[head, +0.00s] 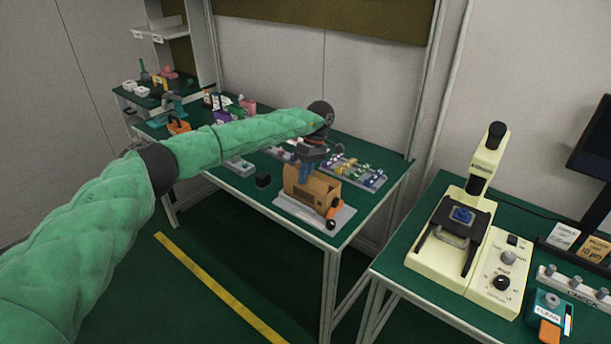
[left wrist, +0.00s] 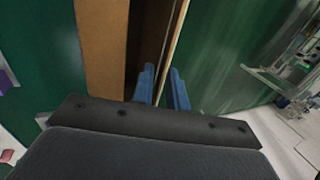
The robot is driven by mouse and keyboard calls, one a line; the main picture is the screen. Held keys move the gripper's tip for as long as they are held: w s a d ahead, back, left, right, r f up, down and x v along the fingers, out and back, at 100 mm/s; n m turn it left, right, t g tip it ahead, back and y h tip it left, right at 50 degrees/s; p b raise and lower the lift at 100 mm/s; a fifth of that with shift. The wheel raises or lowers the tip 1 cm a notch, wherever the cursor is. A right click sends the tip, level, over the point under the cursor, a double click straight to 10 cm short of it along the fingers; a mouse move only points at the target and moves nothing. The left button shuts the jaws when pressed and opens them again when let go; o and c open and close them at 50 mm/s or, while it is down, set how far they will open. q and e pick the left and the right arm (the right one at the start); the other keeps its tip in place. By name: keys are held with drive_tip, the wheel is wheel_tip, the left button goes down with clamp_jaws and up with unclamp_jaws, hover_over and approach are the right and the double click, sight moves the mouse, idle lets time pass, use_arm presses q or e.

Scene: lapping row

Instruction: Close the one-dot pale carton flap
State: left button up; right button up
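The brown carton (head: 312,190) stands on a grey plate at the near right end of the green table. My left gripper (head: 307,172) reaches down to it from above, its blue fingers at the carton's top. In the left wrist view, a brown carton panel (left wrist: 103,45) is at left, beside a dark gap. A thin pale-edged flap (left wrist: 174,42) is seen nearly edge-on and runs down between the two blue fingers of my left gripper (left wrist: 162,88). The fingers stand slightly apart; contact with the flap cannot be told. No dot mark is readable. My right gripper is not in view.
An orange part with a black knob (head: 332,212) is at the carton's right. A small black block (head: 263,181) stands left of it. Trays of small coloured parts (head: 355,172) lie behind. A cream microscope-like machine (head: 470,225) stands on a separate bench at right.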

use_arm(q)
drive_tip(key=shift+o, duration=0.6)
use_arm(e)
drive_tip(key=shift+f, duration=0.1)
